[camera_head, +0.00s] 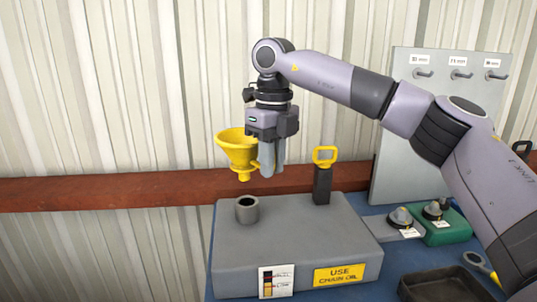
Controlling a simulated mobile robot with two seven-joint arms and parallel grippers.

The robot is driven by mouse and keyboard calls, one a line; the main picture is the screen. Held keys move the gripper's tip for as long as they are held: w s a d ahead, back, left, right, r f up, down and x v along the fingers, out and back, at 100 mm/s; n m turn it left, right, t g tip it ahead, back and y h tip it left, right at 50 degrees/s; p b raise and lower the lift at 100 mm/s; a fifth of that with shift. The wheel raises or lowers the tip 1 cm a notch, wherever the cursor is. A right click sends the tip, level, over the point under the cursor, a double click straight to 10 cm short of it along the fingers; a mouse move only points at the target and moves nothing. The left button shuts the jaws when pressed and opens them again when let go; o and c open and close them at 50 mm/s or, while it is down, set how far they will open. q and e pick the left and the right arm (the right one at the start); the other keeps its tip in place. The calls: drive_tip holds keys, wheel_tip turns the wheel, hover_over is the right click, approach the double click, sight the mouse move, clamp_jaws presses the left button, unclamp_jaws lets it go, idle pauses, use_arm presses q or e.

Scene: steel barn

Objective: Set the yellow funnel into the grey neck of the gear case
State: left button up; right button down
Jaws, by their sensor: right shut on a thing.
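The yellow funnel (237,152) hangs upright, spout down, at the left side of my right gripper (268,172). The gripper points down and is shut on the funnel near its side; the fingers partly hide the exact grip. The funnel's spout is above the grey neck (247,209), apart from it, with a visible gap. The neck is a short open cylinder on the top left of the grey gear case (310,235). My left gripper is not in view.
A black post with a yellow ring handle (324,156) stands on the case, right of the neck.

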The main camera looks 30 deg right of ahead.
wheel_tip(320, 180, down, 4)
drive_tip(key=shift+d+r, duration=0.1)
drive_tip(key=shift+r, duration=0.05)
drive_tip(key=shift+w+d, duration=0.1)
drive_tip(key=shift+d, duration=0.05)
idle(0.3)
idle(0.8)
drive_tip(key=shift+f+b, duration=1.65)
drive_tip(key=shift+f, duration=1.05)
drive_tip(key=c, duration=1)
unclamp_jaws()
drive_tip(key=shift+r, duration=0.1)
